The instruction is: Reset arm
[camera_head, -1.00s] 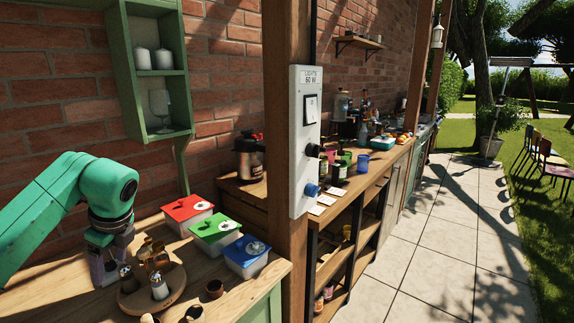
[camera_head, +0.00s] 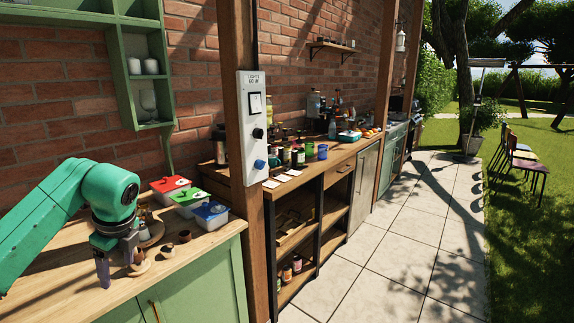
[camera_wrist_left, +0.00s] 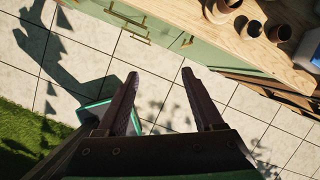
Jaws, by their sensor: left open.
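My left arm (camera_head: 62,200) is green and comes in from the left over the wooden counter (camera_head: 55,272). My left gripper (camera_head: 118,268) is open, pointing down near the counter's front part, left of the small brown pots. In the left wrist view its two dark fingers (camera_wrist_left: 160,75) are spread with nothing between them, with paving behind them and the counter edge beyond. My right arm and gripper are not in view.
Red-lidded (camera_head: 168,186), green-lidded (camera_head: 189,200) and blue-lidded (camera_head: 210,214) boxes stand right of the board. Small pots (camera_head: 168,250) stand near the gripper. A wooden post with a switch box (camera_head: 253,125) rises beyond. Paving (camera_head: 400,255) on the right is open.

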